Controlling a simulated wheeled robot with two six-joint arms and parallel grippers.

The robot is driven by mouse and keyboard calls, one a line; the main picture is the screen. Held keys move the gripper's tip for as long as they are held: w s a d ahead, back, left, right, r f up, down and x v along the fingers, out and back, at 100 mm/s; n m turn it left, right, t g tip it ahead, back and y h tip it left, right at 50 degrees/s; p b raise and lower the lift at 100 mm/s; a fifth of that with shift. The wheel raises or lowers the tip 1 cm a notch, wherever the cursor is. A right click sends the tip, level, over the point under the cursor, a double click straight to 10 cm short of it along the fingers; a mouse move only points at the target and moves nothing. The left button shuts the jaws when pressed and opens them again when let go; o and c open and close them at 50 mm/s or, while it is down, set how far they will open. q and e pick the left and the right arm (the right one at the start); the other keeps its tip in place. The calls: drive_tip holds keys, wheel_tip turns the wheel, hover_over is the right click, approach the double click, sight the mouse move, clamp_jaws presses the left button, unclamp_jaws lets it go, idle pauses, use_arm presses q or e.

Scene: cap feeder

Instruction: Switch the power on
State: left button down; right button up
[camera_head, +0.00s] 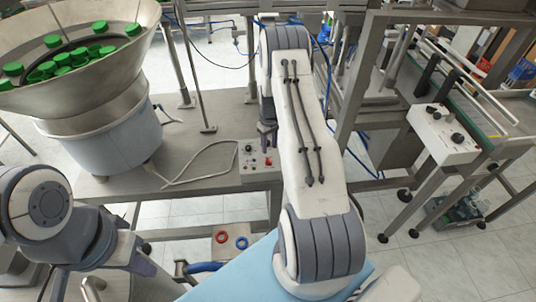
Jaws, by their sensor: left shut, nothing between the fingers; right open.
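A small grey control box (261,161) with dark knobs and a red button (268,162) sits at the front edge of the metal table, left of my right arm. It is the likely place of the power switch, but its setting is too small to read. My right gripper (267,133) is just above and behind the box, partly hidden by my own arm; it looks open and empty. I cannot tell whether it touches the box. My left gripper (143,266) is low at the left, away from the box, shut and empty, its fingertips hard to make out.
A steel bowl feeder (100,100) with green caps (60,62) stands on the table (215,160) at left. A pale cable (195,170) lies on the table. Metal frame posts (350,90) and another knobbed white box (443,133) stand at right.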

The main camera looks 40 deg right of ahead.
sight(269, 160)
wheel_tip(269, 160, down, 6)
drive_tip(key=shift+w+a+r+p, duration=0.1)
drive_tip(key=shift+a+r+p, duration=0.05)
drive_tip(key=shift+p, duration=0.65)
drive_tip(key=shift+f, duration=0.8)
drive_tip(key=shift+c, duration=0.3)
clamp_jaws()
